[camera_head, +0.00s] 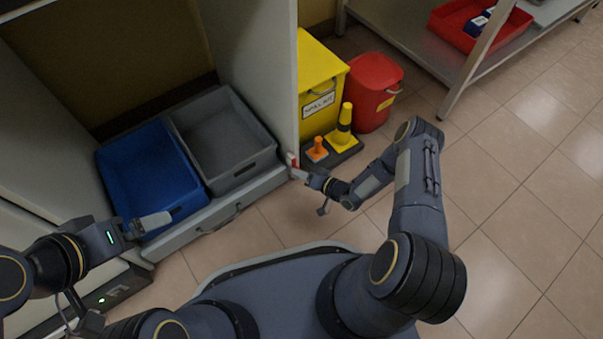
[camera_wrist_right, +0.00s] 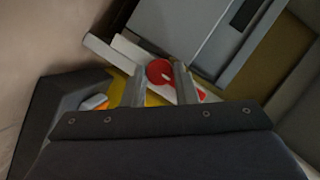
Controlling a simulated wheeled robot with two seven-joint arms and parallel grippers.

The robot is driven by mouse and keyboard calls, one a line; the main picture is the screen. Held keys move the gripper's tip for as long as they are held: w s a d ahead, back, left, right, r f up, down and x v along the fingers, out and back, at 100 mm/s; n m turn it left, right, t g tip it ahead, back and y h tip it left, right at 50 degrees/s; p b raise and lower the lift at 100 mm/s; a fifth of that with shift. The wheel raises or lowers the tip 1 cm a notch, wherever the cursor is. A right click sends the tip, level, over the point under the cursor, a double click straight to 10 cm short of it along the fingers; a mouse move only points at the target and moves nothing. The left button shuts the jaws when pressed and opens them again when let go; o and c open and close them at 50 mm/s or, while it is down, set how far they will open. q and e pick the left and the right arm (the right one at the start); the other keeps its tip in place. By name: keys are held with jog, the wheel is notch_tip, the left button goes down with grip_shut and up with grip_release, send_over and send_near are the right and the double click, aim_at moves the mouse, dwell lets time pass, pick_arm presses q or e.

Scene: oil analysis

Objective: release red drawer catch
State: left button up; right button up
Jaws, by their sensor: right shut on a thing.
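The red drawer catch (camera_head: 290,158) sits at the front edge of the cabinet's side panel, at the right end of the drawer (camera_head: 226,213). In the right wrist view, its round red part (camera_wrist_right: 160,72) lies between my two fingertips. My right gripper (camera_head: 297,173) is shut on the catch and partly hides it in the head view. The drawer front has a curved handle and holds two bins.
A grey bin (camera_head: 243,163) stands beside the blue one. Right of the panel are a yellow spill kit box (camera_head: 321,98), a red drum (camera_head: 374,82), a yellow cone (camera_head: 343,128) and an orange cone (camera_head: 317,148). Tiled floor in front of the drawer is open.

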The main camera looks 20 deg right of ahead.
jog(key=o, duration=0.9)
jog(key=shift+w+d+r, duration=0.1)
jog(key=shift+w+r, duration=0.05)
jog(key=shift+w, duration=0.1)
jog(key=shift+o, duration=0.5)
jog(key=shift+r, duration=0.1)
jog(key=p+v, duration=0.2)
jog(key=v, duration=0.6)
jog(key=shift+f+p, duration=0.3)
jog(key=shift+p, duration=0.05)
jog(key=shift+s, duration=0.15)
